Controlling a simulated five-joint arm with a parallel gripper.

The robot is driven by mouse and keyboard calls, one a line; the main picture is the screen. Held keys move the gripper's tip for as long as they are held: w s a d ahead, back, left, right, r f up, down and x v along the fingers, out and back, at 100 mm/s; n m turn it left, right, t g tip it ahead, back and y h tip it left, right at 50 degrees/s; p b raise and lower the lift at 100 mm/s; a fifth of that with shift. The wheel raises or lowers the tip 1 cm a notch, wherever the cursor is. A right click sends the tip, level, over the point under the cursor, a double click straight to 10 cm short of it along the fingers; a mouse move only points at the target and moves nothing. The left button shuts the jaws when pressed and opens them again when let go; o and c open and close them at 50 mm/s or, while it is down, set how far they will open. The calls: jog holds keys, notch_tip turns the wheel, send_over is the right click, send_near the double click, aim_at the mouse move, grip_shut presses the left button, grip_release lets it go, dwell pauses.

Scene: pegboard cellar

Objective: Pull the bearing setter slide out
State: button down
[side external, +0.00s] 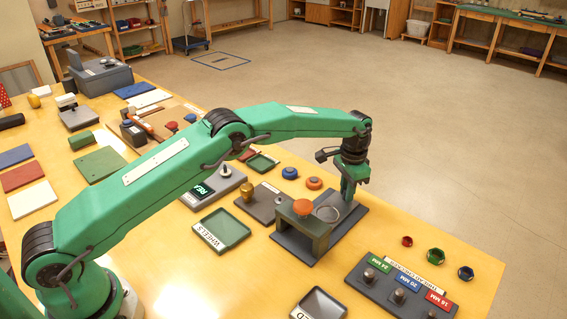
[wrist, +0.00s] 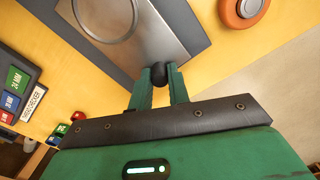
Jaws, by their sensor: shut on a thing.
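The bearing setter (side external: 305,247) is a grey block bridging a dark base plate, with an orange cap (side external: 289,201) on top. Its slide (side external: 328,214) is a grey plate with a round recess, showing in front of the block toward my gripper (side external: 350,195). In the wrist view the slide (wrist: 158,35) is a metallic plate with part of the round recess (wrist: 103,17) in view. My gripper (wrist: 160,85) is shut on the black knob (wrist: 160,72) at the slide's end. The slide's far part under the block is hidden.
Orange (side external: 314,183) and blue (side external: 290,173) wheels lie beside the setter. A green WHEELS tray (side external: 222,230) is left of it. The thread checker (side external: 400,285) and several coloured nuts are at right. Bare tabletop lies near the table's far edge.

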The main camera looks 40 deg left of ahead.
jog(key=shift+w+r, duration=0.1)
jog(key=shift+w, duration=0.2)
jog(key=c, duration=1.3)
grip_release()
jog(key=shift+r, duration=3.9)
